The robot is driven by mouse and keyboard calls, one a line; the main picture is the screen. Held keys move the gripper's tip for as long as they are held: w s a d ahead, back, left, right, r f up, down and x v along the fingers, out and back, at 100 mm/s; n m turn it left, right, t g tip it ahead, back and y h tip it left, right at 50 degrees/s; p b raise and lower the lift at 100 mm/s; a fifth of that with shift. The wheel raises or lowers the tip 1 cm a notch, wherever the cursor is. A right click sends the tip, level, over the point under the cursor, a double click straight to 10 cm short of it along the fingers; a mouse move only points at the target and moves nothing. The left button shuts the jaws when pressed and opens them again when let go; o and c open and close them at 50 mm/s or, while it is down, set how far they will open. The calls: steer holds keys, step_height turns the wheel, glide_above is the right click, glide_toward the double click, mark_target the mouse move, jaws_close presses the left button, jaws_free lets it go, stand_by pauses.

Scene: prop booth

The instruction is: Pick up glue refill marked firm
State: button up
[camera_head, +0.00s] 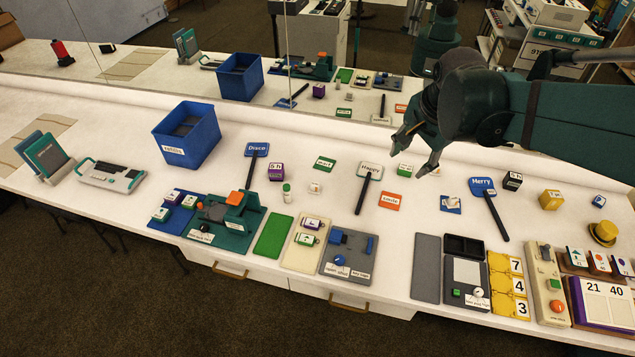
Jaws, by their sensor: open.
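My gripper (411,156) is open and empty, above the back middle of the table, just right of the paddle marked Happy (368,176). No label that I can read says firm, so I cannot tell which item is that glue refill. Small white cartridge-like pieces with purple (312,223) and green (305,239) parts lie on a cream tray (293,259). Similar green (160,214) and purple (189,202) pieces sit on a blue mat (168,227) at the left of a teal device (223,235). A small white bottle with a green cap (287,193) stands behind. My gripper is apart from all these.
A blue bin (188,139) stands left. Paddles marked Disco (257,151) and Merry (483,187), small cubes and cards are scattered around. A blue-and-grey device (348,255) stands at front. A mirror behind the table repeats many items. Bare white table lies left of the devices.

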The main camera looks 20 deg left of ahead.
steer(key=w+a+f+m+g, duration=0.1)
steer(key=w+a+f+m, duration=0.1)
steer(key=w+a+f, duration=0.4)
steer(key=w+a+f+m+g, duration=0.1)
steer(key=w+a+f+m, duration=0.2)
steer(key=a, duration=0.5)
steer(key=m+g+h, duration=0.1)
steer(key=m+g, duration=0.1)
steer(key=m, duration=0.2)
glide_above(317, 184)
steer(key=f, duration=1.4)
steer(key=shift+w+d, duration=0.2)
steer(key=shift+d, duration=0.15)
steer(key=shift+a+f, duration=0.35)
steer(key=shift+f, duration=0.1)
steer(key=shift+f, duration=1.2)
steer(key=shift+f, duration=0.15)
steer(key=shift+s+f+b, duration=0.15)
steer(key=shift+f+b, duration=0.25)
steer(key=shift+f, duration=2.05)
